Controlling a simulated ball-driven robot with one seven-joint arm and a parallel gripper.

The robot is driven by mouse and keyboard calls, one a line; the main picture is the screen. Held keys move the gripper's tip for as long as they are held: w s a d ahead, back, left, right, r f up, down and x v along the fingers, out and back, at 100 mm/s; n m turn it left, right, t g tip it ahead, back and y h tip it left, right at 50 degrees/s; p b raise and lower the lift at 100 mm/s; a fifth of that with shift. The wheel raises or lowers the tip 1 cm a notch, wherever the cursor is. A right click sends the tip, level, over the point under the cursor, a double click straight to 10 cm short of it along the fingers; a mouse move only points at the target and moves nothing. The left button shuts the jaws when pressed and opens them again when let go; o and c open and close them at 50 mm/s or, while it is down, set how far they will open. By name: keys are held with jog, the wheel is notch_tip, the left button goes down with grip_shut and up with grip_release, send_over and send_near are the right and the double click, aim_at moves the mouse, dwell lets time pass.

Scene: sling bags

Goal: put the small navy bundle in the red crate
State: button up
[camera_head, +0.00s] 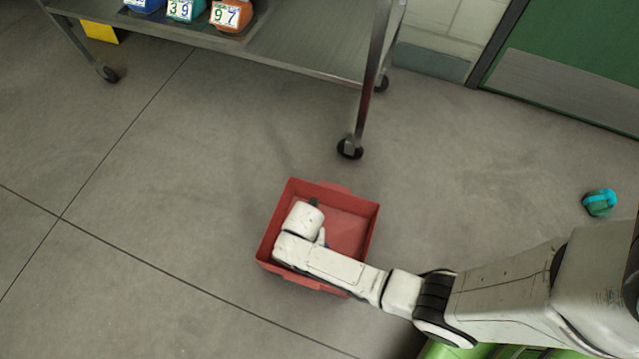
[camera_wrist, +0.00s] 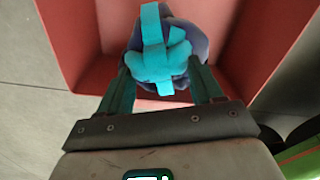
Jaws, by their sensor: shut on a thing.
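The navy bundle (camera_wrist: 196,42), wrapped in bright cyan strap, is between my gripper's (camera_wrist: 162,84) fingers in the wrist view. The gripper is shut on it. The red crate (camera_head: 348,232) stands on the floor in the middle of the head view, and my wrist reaches over its left part. In the wrist view the crate's wall and floor (camera_wrist: 95,45) show behind the bundle. In the head view my arm hides the bundle and the fingers. I cannot tell whether the bundle touches the crate floor.
A metal cart (camera_head: 300,45) on wheels stands behind the crate, with several bundles with number cards (camera_head: 185,10) on it. A green bundle with a cyan strap (camera_head: 600,202) lies on the floor at right. A green door (camera_head: 580,50) is at the back right. The floor at left is clear.

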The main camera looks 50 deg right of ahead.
jog(key=shift+s+f+n, duration=0.4)
notch_tip(320, 180, down, 5)
jog(key=b, duration=0.3)
jog(key=shift+s+f+b, duration=0.15)
jog(key=shift+f+b, duration=0.05)
jog(key=shift+b, duration=0.1)
jog(key=shift+f+b, duration=1.55)
jog(key=shift+f, duration=0.9)
jog(key=shift+r, duration=0.1)
jog(key=o, duration=1.6)
